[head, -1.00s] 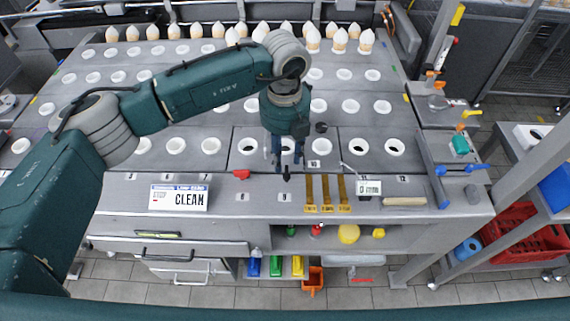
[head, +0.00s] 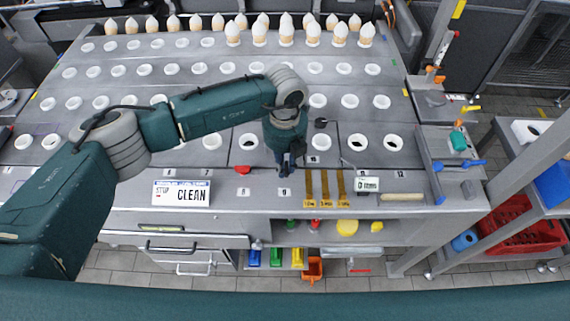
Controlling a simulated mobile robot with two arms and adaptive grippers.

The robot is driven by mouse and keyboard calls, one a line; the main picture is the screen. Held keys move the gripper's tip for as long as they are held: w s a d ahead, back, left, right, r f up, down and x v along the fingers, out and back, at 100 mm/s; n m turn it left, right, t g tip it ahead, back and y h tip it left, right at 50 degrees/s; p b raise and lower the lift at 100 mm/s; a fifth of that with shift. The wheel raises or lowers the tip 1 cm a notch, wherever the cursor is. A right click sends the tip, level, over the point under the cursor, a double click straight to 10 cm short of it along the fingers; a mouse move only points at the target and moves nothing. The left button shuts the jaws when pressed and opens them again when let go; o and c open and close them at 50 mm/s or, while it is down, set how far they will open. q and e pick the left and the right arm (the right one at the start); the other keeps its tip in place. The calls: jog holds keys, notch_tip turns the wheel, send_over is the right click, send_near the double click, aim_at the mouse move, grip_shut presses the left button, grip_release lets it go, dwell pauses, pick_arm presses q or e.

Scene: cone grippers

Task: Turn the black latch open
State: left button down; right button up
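My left gripper (head: 285,160) points down at the front part of the grey worktop, just above the label 9. A small dark piece (head: 284,171), which looks like the black latch, shows at its fingertips. Most of this piece is hidden by the gripper, so its turn angle and whether the fingers touch it cannot be told. The fingers look close together, but whether they are shut is unclear. A red latch (head: 242,169) sits to the left, apart from the gripper. My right gripper is out of view.
A black round knob (head: 320,123) sits just right of my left wrist. Yellow strips (head: 325,188) and a small display (head: 367,184) lie to the right. A CLEAN sign (head: 182,193) stands at left. White-rimmed holes and cones fill the worktop behind.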

pick_arm(q)
jog(key=shift+n+b, duration=0.4)
jog(key=n+b, duration=0.2)
jog(key=n, duration=0.2)
jog(key=shift+d+f+b, duration=0.1)
jog(key=shift+d+b, duration=0.05)
jog(key=shift+b, duration=0.2)
jog(key=n+b, duration=0.3)
jog(key=n, duration=0.2)
jog(key=shift+d, duration=0.15)
jog(key=n+b, duration=0.2)
jog(key=n, duration=0.2)
jog(key=shift+d+n, duration=0.1)
jog(key=shift+n, duration=0.3)
jog(key=shift+d+r+n+b, duration=0.1)
jog(key=shift+r+n+b, duration=0.1)
jog(key=shift+n+b, duration=0.95)
pick_arm(e)
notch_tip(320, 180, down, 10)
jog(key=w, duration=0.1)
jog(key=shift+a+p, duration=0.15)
jog(key=shift+p, duration=0.2)
pick_arm(q)
jog(key=shift+n, duration=0.65)
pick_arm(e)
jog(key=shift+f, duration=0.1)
pick_arm(q)
jog(key=shift+r, duration=0.1)
jog(key=c, duration=1.7)
grip_release()
